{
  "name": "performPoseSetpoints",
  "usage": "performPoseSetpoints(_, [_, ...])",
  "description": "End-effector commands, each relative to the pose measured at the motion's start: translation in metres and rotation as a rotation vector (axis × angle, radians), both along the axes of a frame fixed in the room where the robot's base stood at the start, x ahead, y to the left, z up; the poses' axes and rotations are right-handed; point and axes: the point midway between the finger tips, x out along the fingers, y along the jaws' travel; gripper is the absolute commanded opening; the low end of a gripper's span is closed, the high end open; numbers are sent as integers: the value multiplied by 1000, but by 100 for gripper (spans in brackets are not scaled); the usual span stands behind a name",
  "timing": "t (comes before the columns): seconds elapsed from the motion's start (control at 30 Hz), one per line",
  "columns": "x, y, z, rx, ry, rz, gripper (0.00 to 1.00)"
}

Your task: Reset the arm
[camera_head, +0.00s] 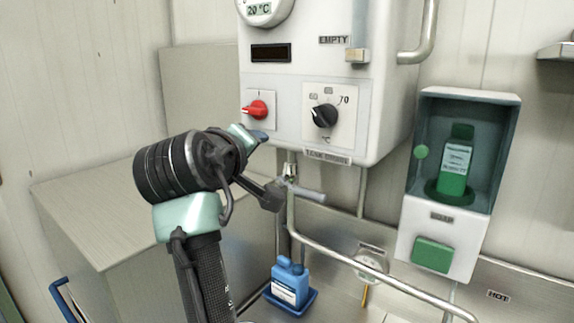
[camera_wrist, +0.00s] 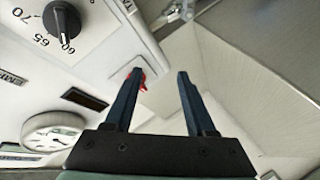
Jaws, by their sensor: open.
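My gripper (camera_wrist: 160,74) is open and empty, its two dark blue fingers spread apart in the wrist view. In the head view its blue fingertips (camera_head: 256,136) are just below and near the red rotary switch (camera_head: 257,109) on the white kettle cabinet (camera_head: 285,80). The switch shows partly behind the left finger in the wrist view (camera_wrist: 143,86). I cannot tell whether a finger touches it. My arm rises from the lower left, and its wrist hides part of the grey block behind.
The black temperature dial (camera_head: 325,115) is right of the switch. A drain valve (camera_head: 290,172) and a steel pipe (camera_head: 385,281) lie below. A blue bottle (camera_head: 289,283) stands in a blue tray. A dispenser with a green bottle (camera_head: 454,170) hangs at right. The left wall is bare.

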Motion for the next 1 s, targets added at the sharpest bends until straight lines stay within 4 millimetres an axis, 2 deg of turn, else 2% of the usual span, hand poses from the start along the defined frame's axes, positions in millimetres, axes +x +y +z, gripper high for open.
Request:
performPoseSetpoints(0.17, [-54,-10,54,319,-358,102,56])
performPoseSetpoints(0.27, [-101,-24,87,483,-556,166,56])
performPoseSetpoints(0.4, [-177,-46,126,665,-805,262,56])
performPoseSetpoints(0.5, [-223,-57,144,746,-933,323,56])
performPoseSetpoints(0.6, [-253,-63,154,792,-1009,364,56])
performPoseSetpoints(0.7, [-267,-66,159,811,-1045,384,56])
performPoseSetpoints(1.0, [-267,-66,159,812,-1047,385,56])
